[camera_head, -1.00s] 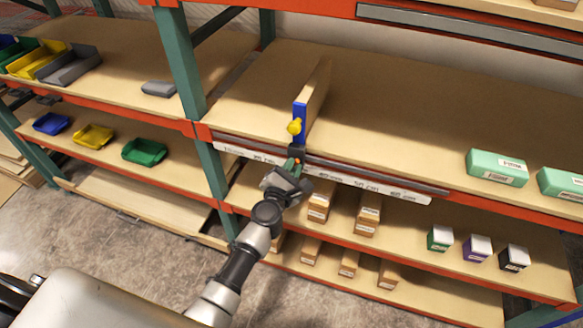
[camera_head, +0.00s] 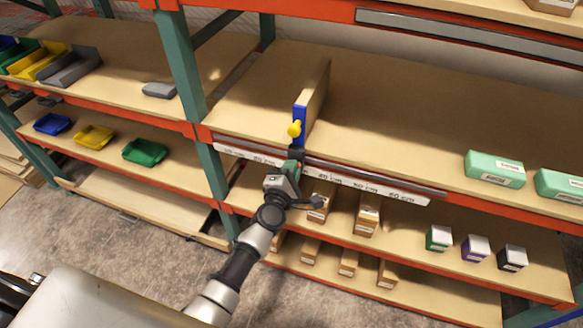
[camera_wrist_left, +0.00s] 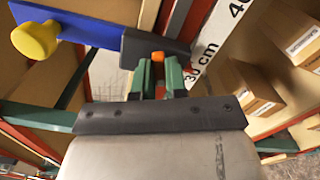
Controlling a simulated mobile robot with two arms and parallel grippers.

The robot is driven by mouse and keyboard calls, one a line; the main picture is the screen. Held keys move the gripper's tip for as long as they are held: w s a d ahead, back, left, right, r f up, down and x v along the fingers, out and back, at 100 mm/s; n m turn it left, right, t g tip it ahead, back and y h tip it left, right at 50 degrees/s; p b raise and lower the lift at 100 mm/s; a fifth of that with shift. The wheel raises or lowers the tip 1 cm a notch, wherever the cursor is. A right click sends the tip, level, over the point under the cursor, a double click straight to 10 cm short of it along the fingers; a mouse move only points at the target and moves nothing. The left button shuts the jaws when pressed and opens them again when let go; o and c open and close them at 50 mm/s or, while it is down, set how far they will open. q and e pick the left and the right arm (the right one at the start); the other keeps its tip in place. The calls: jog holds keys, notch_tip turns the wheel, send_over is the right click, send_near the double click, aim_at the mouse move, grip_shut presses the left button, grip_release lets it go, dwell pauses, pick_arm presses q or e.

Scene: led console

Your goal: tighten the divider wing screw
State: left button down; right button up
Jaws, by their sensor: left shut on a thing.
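The divider (camera_head: 318,90) stands upright on the middle shelf, with a blue front plate (camera_head: 300,118) and a yellow knob (camera_head: 294,129). A black clamp (camera_head: 297,153) sits below the plate at the shelf's front rail. My left gripper (camera_head: 291,167) is at this clamp from below and in front. In the left wrist view the green fingers of my left gripper (camera_wrist_left: 159,76) are shut on the wing screw (camera_wrist_left: 158,57), whose orange part shows between the tips. The gripper hides the screw in the head view. My right gripper is not in view.
A white centimetre scale (camera_head: 370,184) runs along the shelf's front edge. Small brown boxes (camera_head: 367,214) stand on the shelf below, close to my left wrist. Mint green boxes (camera_head: 495,169) lie on the right. The shelf beside the divider is clear.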

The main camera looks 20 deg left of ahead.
pick_arm(q)
jog(key=shift+f+m+p, duration=0.1)
jog(key=shift+m+p, duration=0.35)
jog(key=shift+m, duration=1.85)
jog(key=shift+s+f, duration=0.1)
jog(key=c, duration=1.1)
grip_release()
jog(key=shift+c, duration=0.2)
jog(key=s+b, duration=0.1)
jog(key=s, duration=1)
jog(key=shift+a, duration=0.15)
jog(key=shift+w, duration=0.1)
